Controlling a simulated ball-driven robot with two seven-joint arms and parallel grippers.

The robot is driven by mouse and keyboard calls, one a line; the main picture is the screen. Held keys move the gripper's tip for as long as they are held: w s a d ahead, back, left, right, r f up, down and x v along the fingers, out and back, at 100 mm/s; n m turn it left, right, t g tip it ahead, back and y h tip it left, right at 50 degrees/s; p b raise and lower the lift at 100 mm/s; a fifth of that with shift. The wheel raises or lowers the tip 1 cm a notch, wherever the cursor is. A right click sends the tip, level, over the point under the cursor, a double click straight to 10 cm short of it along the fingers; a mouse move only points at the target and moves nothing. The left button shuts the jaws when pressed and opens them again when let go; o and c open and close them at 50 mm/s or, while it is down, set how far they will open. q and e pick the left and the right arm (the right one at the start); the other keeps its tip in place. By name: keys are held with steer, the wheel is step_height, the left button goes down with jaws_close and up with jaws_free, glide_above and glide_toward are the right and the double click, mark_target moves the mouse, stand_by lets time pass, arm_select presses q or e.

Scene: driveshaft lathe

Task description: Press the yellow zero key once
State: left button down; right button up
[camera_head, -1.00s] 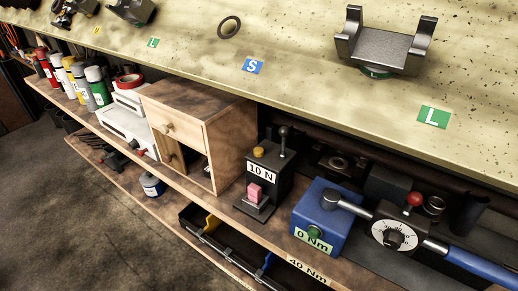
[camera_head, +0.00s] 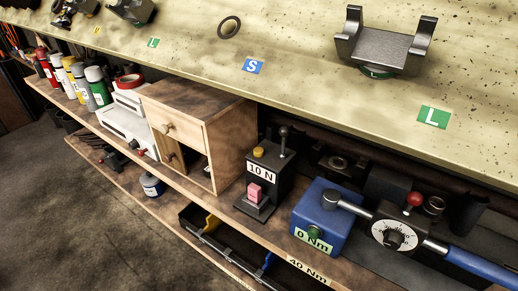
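A small black device (camera_head: 272,187) stands on the wooden shelf below the bench top. It has a round yellow key (camera_head: 258,152) on top at its left. Its white label (camera_head: 261,172) reads "10 N". A pink block (camera_head: 255,192) sits at its front foot, and a dark lever with a ball knob (camera_head: 283,132) stands up at its right. The yellow key is in full view with nothing over it. Neither of my grippers is in view.
A wooden cabinet (camera_head: 228,145) stands close to the left of the device. A blue box (camera_head: 321,233) labelled "0 Nm" and a torque wrench (camera_head: 393,234) lie to its right. The floor at lower left is clear.

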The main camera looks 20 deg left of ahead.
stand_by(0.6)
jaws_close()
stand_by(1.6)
